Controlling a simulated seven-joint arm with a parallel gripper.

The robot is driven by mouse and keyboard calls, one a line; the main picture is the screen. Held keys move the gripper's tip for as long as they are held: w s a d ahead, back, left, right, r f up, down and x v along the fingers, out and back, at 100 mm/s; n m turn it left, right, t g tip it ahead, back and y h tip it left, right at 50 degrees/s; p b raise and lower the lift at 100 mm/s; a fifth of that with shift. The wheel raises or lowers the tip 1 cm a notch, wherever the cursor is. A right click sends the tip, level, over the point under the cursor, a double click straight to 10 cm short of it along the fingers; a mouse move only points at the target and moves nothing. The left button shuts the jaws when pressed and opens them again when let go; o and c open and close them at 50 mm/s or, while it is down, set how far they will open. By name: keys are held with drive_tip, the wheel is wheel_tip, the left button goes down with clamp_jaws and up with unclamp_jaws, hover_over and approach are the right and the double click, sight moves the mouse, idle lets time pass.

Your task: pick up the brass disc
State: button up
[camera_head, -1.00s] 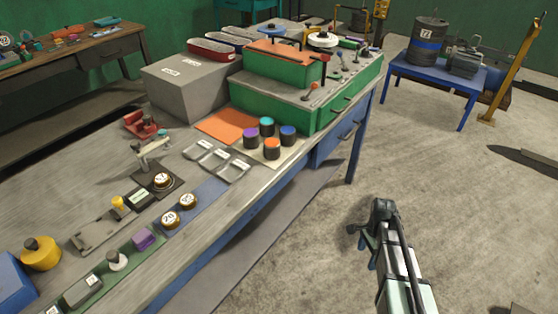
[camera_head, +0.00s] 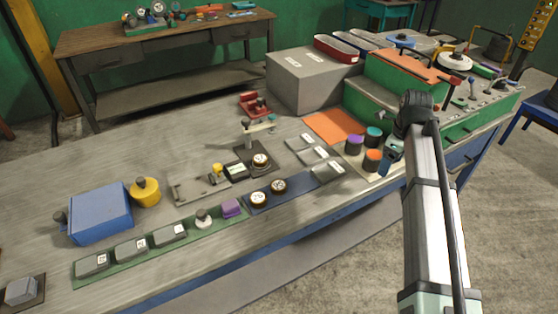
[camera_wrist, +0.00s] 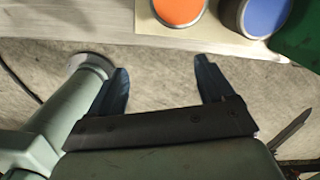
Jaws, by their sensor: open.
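Three round brass-rimmed discs with pale numbered faces are in the head view. One brass disc (camera_head: 260,161) sits on a dark plate by a small metal stand (camera_head: 248,135). Two more, a front disc (camera_head: 258,199) and a disc beside it (camera_head: 278,186), lie on a blue strip. I cannot tell which one the task means. My gripper (camera_head: 390,158) is right of all of them, near the bench's front edge by the jars. In the wrist view my gripper (camera_wrist: 162,88) has its two fingers wide apart with nothing between them but floor. No disc shows there.
Lidded jars, one orange (camera_head: 373,160), stand close to my gripper; orange and blue lids (camera_wrist: 178,8) show at the wrist view's top. Grey trays (camera_head: 313,154), a purple block (camera_head: 232,207) and a yellow pot (camera_head: 145,191) are on the bench. A green case (camera_head: 375,100) stands behind.

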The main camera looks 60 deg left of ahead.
drive_tip(key=s+a+r, duration=0.4)
drive_tip(key=s+a, duration=0.9)
drive_tip(key=s, duration=0.3)
drive_tip(key=s+a+r, duration=0.4)
drive_tip(key=s+a, duration=1)
drive_tip(key=s, duration=0.1)
hover_over(260, 158)
drive_tip(key=shift+m+h, duration=0.3)
drive_tip(key=f, duration=0.8)
drive_tip(key=shift+s, duration=0.25)
drive_tip(key=shift+w+f, duration=0.15)
drive_tip(key=shift+f, duration=1.2)
drive_tip(key=shift+w+f, duration=0.1)
drive_tip(key=shift+f, duration=1.2)
drive_tip(key=shift+c, duration=0.4)
drive_tip(key=c, duration=1.4)
drive_tip(key=shift+r, duration=5.1)
drive_tip(key=shift+c, duration=0.2)
